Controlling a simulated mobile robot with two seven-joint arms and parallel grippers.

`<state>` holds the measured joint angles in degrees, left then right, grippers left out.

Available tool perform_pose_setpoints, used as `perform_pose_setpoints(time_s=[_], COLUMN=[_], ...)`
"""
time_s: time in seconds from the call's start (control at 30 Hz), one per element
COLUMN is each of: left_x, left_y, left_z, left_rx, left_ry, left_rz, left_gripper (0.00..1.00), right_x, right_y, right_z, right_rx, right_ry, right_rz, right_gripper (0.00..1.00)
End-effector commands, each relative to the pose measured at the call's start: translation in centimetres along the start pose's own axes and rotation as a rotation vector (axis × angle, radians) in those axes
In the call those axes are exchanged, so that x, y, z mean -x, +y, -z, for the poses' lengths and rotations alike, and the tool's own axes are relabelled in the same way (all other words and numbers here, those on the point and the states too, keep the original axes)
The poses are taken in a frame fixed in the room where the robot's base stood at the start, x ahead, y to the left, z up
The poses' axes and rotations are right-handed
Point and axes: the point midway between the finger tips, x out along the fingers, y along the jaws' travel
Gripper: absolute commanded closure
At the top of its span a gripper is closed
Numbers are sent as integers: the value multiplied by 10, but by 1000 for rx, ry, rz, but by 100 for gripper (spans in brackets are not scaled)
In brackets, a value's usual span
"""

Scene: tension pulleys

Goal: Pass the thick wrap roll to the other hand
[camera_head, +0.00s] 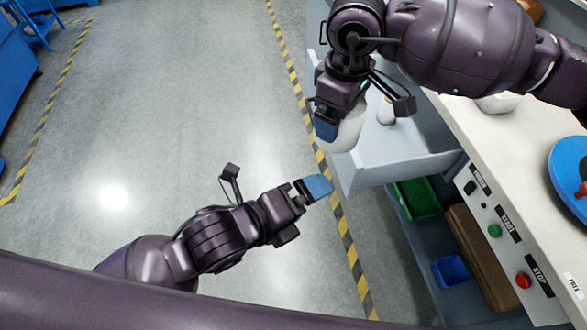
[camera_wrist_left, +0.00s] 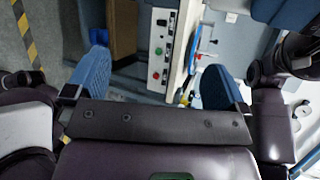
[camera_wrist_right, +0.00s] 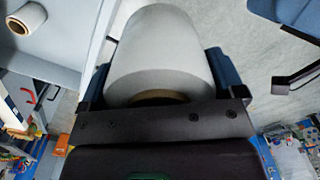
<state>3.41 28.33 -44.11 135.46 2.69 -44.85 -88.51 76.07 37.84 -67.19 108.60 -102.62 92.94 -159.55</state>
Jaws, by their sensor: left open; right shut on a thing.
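The thick wrap roll (camera_wrist_right: 165,50) is a wide white cylinder with a brown core. In the right wrist view it sits between the blue fingers of my right gripper (camera_wrist_right: 160,75), which is shut on it. In the head view the roll (camera_head: 345,131) shows partly behind my right gripper (camera_head: 330,128), above the floor at the edge of the grey tray; the rest is hidden. My left gripper (camera_head: 318,187) is below it in the head view, apart from the roll. In the left wrist view my left gripper (camera_wrist_left: 165,85) has its blue fingers wide apart with nothing between them.
A thinner roll (camera_wrist_right: 25,18) stands in the grey tray (camera_head: 375,168); it also shows in the head view (camera_head: 386,111). A machine table with a blue disc (camera_head: 570,165) and a button panel (camera_head: 505,240) is at the right. Green (camera_head: 417,198) and blue (camera_head: 451,270) bins sit below. The floor at left is clear.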

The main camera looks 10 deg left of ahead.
Motion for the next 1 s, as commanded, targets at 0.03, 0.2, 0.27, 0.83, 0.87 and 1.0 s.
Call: perform_pose_setpoints(time_s=[0.03, 0.2, 0.27, 0.83, 0.87, 1.0], left_x=[2, 8, 11, 32, 32, 26], left_y=[-3, -15, -20, -57, -57, -59], left_z=[0, -6, -8, -32, -32, -34], left_rx=[-73, -351, -454, -1225, -1232, -1248], left_ry=[-28, -143, -187, -512, -513, -514], left_rz=[11, 42, 50, 16, 14, 11], left_gripper=[0, 0, 0, 0, 0, 0], right_x=[1, 1, 1, 1, 1, 1], right_y=[0, 0, 0, 0, 0, 0], right_z=[0, 0, 0, 0, 0, 0], right_rx=[0, 0, 0, 0, 0, 0], right_ry=[1, 1, 1, 1, 1, 1], right_rz=[-1, -1, -1, -1, -1, -1], right_gripper=[48, 48, 48, 48, 48, 48])
